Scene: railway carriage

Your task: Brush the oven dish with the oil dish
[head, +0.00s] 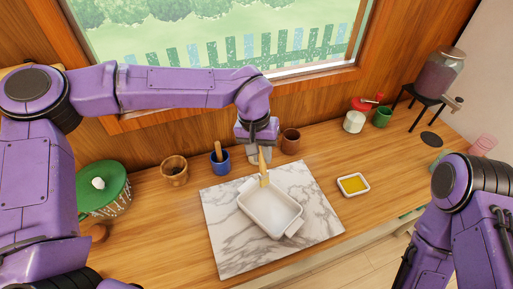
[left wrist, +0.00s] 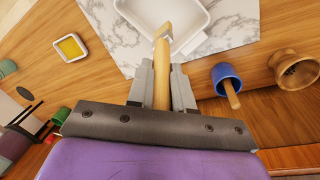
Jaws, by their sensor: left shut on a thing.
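The oven dish (head: 285,223) is a white rectangular dish on a marble board, and its inside looks empty. It also shows at the top of the left wrist view (left wrist: 201,23). The oil dish (head: 341,187) is small and white with yellow oil in it, to the right of the board; it also shows in the left wrist view (left wrist: 59,42). My left gripper (head: 259,155) is shut on the wooden handle of a brush (left wrist: 162,80). The brush points down at the oven dish's back edge; I cannot tell whether its tip touches. My right gripper is out of view.
The marble board (head: 230,240) lies mid-counter. Behind it stand a blue cup (head: 220,164) with a wooden handle in it, a wooden mortar (head: 174,170) and a brown cup (head: 290,141). A green-lidded basket (head: 103,188) is left. Jars and a drink dispenser (head: 440,75) stand back right.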

